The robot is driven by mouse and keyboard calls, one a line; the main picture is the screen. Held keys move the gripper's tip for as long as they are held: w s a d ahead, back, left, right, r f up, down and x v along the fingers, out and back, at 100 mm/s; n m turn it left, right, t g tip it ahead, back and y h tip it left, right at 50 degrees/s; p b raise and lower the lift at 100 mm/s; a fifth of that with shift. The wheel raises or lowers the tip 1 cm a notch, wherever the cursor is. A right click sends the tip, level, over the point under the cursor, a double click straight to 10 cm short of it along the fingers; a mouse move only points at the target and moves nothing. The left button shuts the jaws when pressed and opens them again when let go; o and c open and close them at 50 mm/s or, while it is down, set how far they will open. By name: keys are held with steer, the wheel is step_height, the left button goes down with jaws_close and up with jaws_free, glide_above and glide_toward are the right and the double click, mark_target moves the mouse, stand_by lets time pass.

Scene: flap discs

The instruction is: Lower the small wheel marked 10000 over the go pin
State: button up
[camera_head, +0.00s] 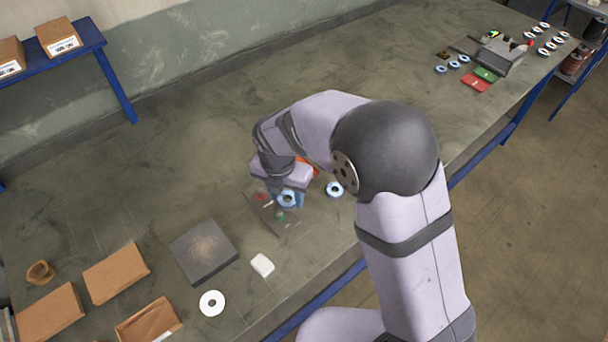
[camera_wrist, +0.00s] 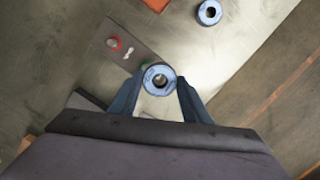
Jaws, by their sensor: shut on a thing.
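My gripper (camera_wrist: 158,88) is shut on a small blue wheel (camera_wrist: 160,77) with a pale ring and a dark centre hole; it also shows in the head view (camera_head: 287,199). Any number on it is too small to read. The wheel is over a grey-brown plate (camera_wrist: 132,52). The plate has a red ring (camera_wrist: 114,44) at one end and a green part (camera_wrist: 148,63), largely hidden behind the wheel. In the head view the green part (camera_head: 280,215) shows just below the wheel, apart from it in the picture. I cannot tell the wheel's height above the plate, and no pin tip shows clearly.
A second blue wheel (camera_head: 335,188) lies right of the plate. A white block (camera_head: 262,265), a dark slab (camera_head: 204,252) and a white disc (camera_head: 212,303) lie nearer the front. Brown boxes (camera_head: 116,270) stand at left. The bench behind my gripper is largely clear.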

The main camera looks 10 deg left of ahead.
mark_target(279, 210)
steer(key=shift+s+a+p, duration=0.4)
steer(key=shift+s+a, duration=0.2)
steer(key=shift+w+a+f+m, duration=0.3)
steer(key=shift+w+a+f, duration=0.25)
steer(key=shift+w+f, duration=0.15)
steer(key=shift+w+a+m, duration=0.3)
steer(key=shift+w+m, duration=0.05)
steer(key=shift+m, duration=0.45)
steer(key=shift+f+b, duration=0.1)
steer(key=shift+b, duration=0.3)
steer(key=shift+f+b, duration=1.65)
steer(key=shift+b, duration=0.05)
steer(key=shift+f+p, duration=0.45)
steer(key=shift+f, duration=0.4)
